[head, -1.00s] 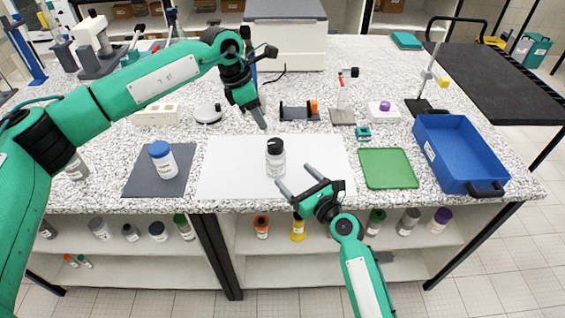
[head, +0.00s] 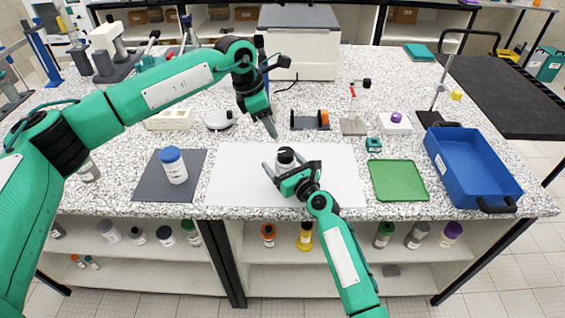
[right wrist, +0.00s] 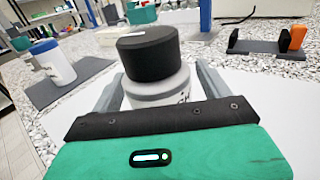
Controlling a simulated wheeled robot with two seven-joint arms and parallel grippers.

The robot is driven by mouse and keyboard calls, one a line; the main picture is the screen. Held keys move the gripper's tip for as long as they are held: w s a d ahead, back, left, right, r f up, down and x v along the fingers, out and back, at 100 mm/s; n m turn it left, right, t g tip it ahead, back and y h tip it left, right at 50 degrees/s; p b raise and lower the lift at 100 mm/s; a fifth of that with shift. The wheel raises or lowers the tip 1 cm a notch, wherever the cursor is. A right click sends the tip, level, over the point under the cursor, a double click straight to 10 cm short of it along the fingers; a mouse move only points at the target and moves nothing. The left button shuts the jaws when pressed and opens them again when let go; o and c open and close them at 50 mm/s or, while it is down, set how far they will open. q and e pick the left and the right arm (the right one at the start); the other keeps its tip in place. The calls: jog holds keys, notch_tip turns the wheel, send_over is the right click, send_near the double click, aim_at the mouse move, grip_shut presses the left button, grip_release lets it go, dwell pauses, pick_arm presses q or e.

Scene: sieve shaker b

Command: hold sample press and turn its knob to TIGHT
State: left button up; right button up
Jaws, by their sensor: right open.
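The sample press, a white jar-like body with a grey collar (right wrist: 158,84) and a black knob (right wrist: 148,52) on top, stands upright on the white mat (head: 235,188). A short white mark shows on the knob. In the head view the press (head: 285,155) is largely hidden by my right gripper (head: 290,172). That gripper is open, with one finger on each side of the body below the knob; contact cannot be told. My left gripper (head: 272,130) is above and behind the press, pointing down and apart from it. Its fingers overlap, so its opening is unclear.
A blue-capped jar (head: 173,166) stands on a dark grey mat (head: 150,186) at the left. A green tray (head: 397,181) and a blue bin (head: 470,170) are at the right. A stand with an orange part (head: 323,119) and other small devices stand behind the white mat.

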aim_at(286, 151)
jog(key=c, duration=1.4)
pick_arm(q)
jog(key=o, duration=0.6)
jog(key=shift+d, duration=0.1)
jog(key=d+r+m+y, duration=0.3)
jog(key=d+m+y, duration=0.1)
jog(key=m, duration=1.1)
jog(key=shift+g, duration=0.3)
jog(key=f, duration=1.2)
jog(key=shift+w+f, duration=0.15)
jog(key=shift+w, duration=0.2)
